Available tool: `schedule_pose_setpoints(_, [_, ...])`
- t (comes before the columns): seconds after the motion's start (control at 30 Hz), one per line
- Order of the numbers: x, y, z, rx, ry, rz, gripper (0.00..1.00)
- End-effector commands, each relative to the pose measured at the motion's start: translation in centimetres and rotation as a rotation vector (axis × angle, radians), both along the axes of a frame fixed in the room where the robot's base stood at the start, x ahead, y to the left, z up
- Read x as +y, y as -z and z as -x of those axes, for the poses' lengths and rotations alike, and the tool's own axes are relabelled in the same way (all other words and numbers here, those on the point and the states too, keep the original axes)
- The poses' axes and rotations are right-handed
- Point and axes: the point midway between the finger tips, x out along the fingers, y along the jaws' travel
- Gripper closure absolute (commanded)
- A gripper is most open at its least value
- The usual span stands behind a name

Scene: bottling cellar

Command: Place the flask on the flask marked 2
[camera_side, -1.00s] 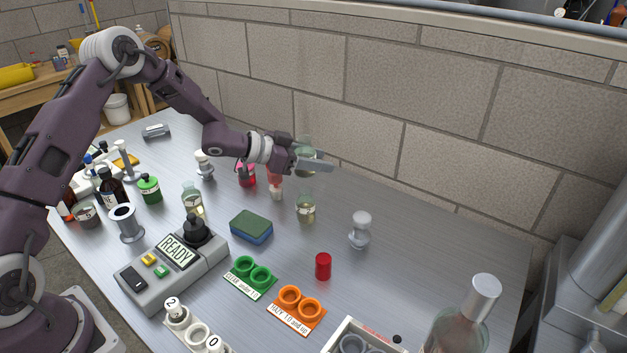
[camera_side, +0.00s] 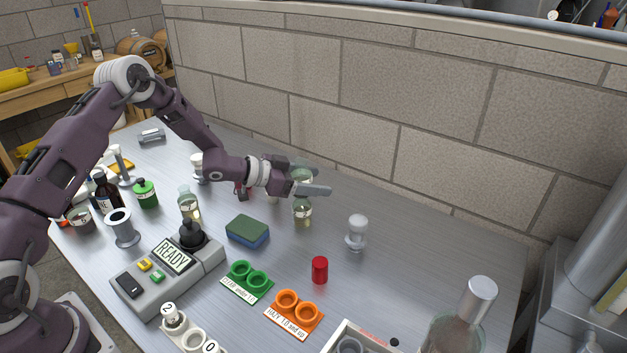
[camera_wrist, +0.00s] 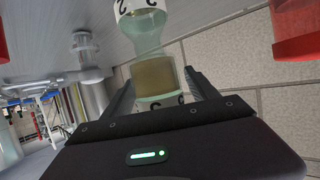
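My gripper (camera_side: 314,181) is shut on a clear greenish flask (camera_side: 302,176), which stands upright between the fingers over the flask marked 2 (camera_side: 303,213). In the wrist view, which is upside down, the held flask (camera_wrist: 156,78) has yellow-brown liquid in its base. The flask marked 2 (camera_wrist: 137,9) shows its white label at the top edge there. Its neck lines up with the held flask's base. The front finger hides the join in the side view, so I cannot tell whether the two touch.
A white-capped clear piece (camera_side: 357,232) stands to the right, and a red cylinder (camera_side: 320,270) in front. A green and blue sponge (camera_side: 247,231) lies to the left. The block wall (camera_side: 445,165) runs close behind.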

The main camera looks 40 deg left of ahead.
Motion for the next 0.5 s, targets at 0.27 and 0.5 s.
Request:
schedule_pose_setpoints(0.27, [0.9, -1.1, 1.2, 0.001, -0.002, -0.002, 0.32])
schedule_pose_setpoints(0.5, [4.0, -3.4, 5.7, 0.0, -0.003, 0.0, 0.32])
